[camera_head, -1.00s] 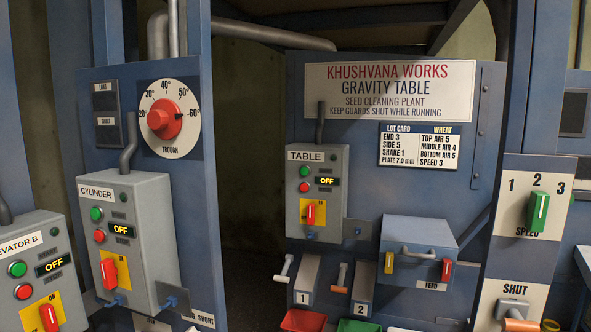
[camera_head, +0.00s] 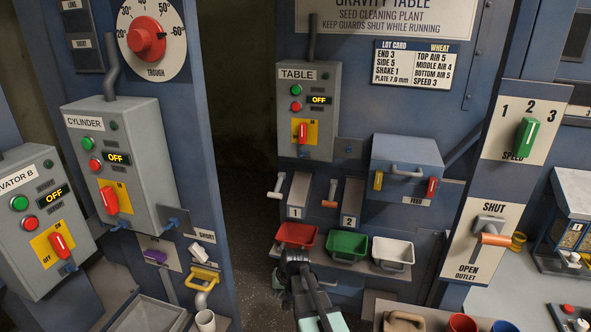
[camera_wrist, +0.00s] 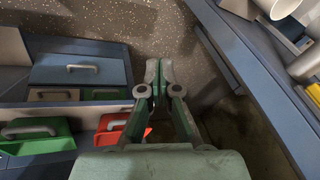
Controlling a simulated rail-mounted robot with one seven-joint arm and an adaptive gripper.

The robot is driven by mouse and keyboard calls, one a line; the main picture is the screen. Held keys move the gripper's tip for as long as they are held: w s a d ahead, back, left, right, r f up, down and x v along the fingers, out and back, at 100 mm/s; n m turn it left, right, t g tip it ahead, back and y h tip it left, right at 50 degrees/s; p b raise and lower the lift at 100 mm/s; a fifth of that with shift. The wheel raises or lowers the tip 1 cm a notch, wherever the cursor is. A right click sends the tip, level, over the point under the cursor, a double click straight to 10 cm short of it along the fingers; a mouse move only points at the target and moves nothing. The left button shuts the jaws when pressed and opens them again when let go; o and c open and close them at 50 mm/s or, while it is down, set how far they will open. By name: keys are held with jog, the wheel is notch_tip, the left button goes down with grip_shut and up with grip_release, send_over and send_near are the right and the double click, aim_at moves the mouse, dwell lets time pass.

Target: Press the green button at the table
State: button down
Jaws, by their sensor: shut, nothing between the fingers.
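The grey TABLE box (camera_head: 321,128) is on the blue panel in the middle of the head view. Its green button (camera_head: 298,89) is at the upper left, above a red button (camera_head: 296,106). A small display beside them reads OFF, and a red switch on a yellow plate sits below. My gripper (camera_head: 290,258) is low in the head view, below and apart from the box, in front of the red bin. In the wrist view my gripper (camera_wrist: 158,68) has its fingertips together and empty. The TABLE box does not show in the wrist view.
The CYLINDER box (camera_head: 112,165) and ELEVATOR B box (camera_head: 38,220) stand to the left with similar buttons. Below the TABLE box are handles 1 and 2, a red bin (camera_head: 298,235), a green bin (camera_head: 346,245) and a white bin (camera_head: 393,252). A dark gap lies left of the TABLE panel.

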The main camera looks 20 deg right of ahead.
aim_at(295, 93)
jog(key=w+d+r+t+p, duration=0.1)
jog(key=w+d+r+t, duration=0.1)
jog(key=w+r, duration=0.45)
jog(key=w+d+r+t, duration=0.1)
jog(key=w+d+r, duration=0.2)
jog(key=r, duration=0.6)
jog(key=w+d+r+m+t+p, duration=0.1)
jog(key=w+d+r+t, duration=0.1)
jog(key=r, duration=1.3)
jog(key=w+d+r+m+t, duration=0.1)
jog(key=w+d+r+t, duration=0.2)
jog(key=r, duration=1.1)
jog(key=w+d+r+m+t+p, duration=0.1)
jog(key=w+r+t, duration=0.3)
jog(key=r, duration=1.1)
jog(key=shift+d+r+t+h+p, duration=0.3)
jog(key=shift+d, duration=0.45)
jog(key=shift+w+d, duration=0.1)
jog(key=shift+w, duration=0.05)
jog(key=shift+w+d+b, duration=0.6)
jog(key=shift+w+d, duration=0.8)
jog(key=shift+w, duration=0.2)
jog(key=shift+w+d+b, duration=0.55)
jog(key=shift+w+d, duration=0.85)
jog(key=shift+w, duration=0.2)
jog(key=shift+w+d+b, duration=0.3)
jog(key=shift+b, duration=0.05)
